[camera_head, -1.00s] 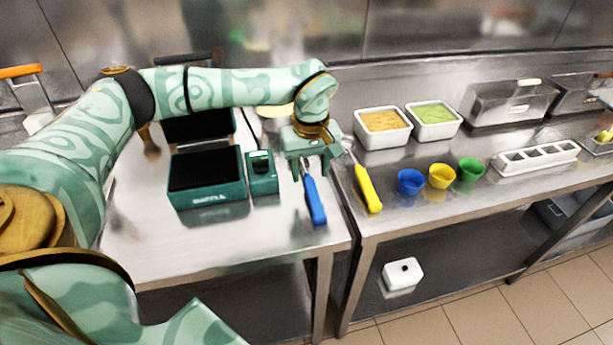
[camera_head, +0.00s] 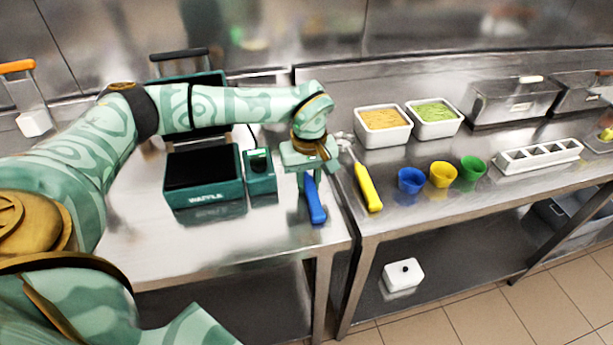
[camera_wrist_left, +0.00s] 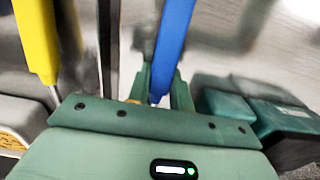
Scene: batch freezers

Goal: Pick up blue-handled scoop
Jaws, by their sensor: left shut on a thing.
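The blue-handled scoop (camera_head: 315,203) is at the right edge of the left steel table, its handle toward the front. My left gripper (camera_head: 309,172) is over the handle's rear end and shut on it. In the left wrist view the blue handle (camera_wrist_left: 174,40) runs between the fingers of my left gripper (camera_wrist_left: 160,85). The scoop's head is hidden behind the gripper. I cannot tell whether the scoop is clear of the table. My right gripper is not in view.
A yellow-handled scoop (camera_head: 368,188) lies close by on the right table. A green waffle maker (camera_head: 205,180) and a small green device (camera_head: 260,172) stand left of the gripper. Blue (camera_head: 411,181), yellow (camera_head: 442,175) and green (camera_head: 472,168) cups stand further right.

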